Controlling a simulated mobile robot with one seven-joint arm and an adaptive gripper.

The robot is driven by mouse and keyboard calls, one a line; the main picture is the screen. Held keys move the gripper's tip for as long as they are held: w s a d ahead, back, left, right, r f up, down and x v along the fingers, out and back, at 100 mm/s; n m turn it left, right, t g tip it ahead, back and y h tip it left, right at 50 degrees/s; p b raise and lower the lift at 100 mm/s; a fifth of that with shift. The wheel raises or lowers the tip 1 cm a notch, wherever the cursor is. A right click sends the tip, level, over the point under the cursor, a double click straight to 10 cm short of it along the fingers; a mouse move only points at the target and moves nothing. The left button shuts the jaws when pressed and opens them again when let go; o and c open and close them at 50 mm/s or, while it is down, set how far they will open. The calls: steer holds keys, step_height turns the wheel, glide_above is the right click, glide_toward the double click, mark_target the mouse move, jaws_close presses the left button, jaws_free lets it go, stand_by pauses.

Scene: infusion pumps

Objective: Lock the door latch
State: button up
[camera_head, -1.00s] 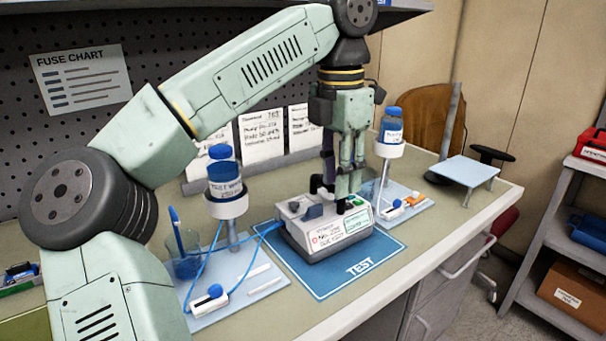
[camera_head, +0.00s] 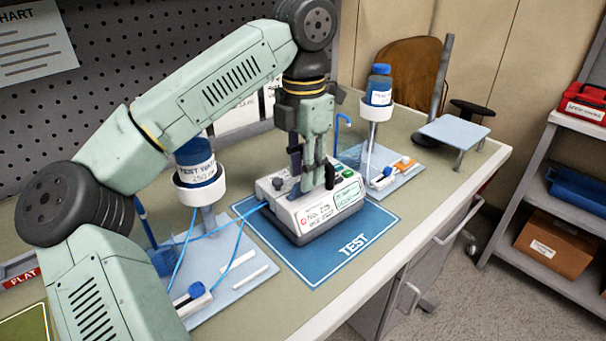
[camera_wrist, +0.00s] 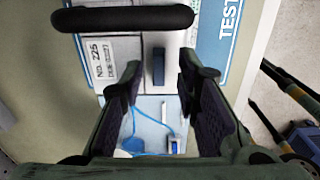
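The white and grey infusion pump (camera_head: 330,212) stands on the blue TEST mat (camera_head: 352,245), with labels on its top and side. In the wrist view, a small dark blue-grey block (camera_wrist: 158,66), which looks like the latch lever, stands upright on the pump's face (camera_wrist: 128,55). My gripper (camera_head: 314,180) points down over the pump and hides part of its top. In the wrist view my gripper (camera_wrist: 157,88) is open. The block lies in the gap between the two fingertips, with space on both sides. Whether the latch is locked I cannot tell.
A black bar handle (camera_wrist: 125,17) crosses the pump close to the fingers. Bottle stands rise left (camera_head: 200,190) and right (camera_head: 375,112) of the pump. Blue tubing (camera_head: 215,232) runs from the pump's left side. The bench front (camera_head: 335,310) is clear.

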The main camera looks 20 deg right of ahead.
steer(key=shift+f, duration=1)
jaws_close()
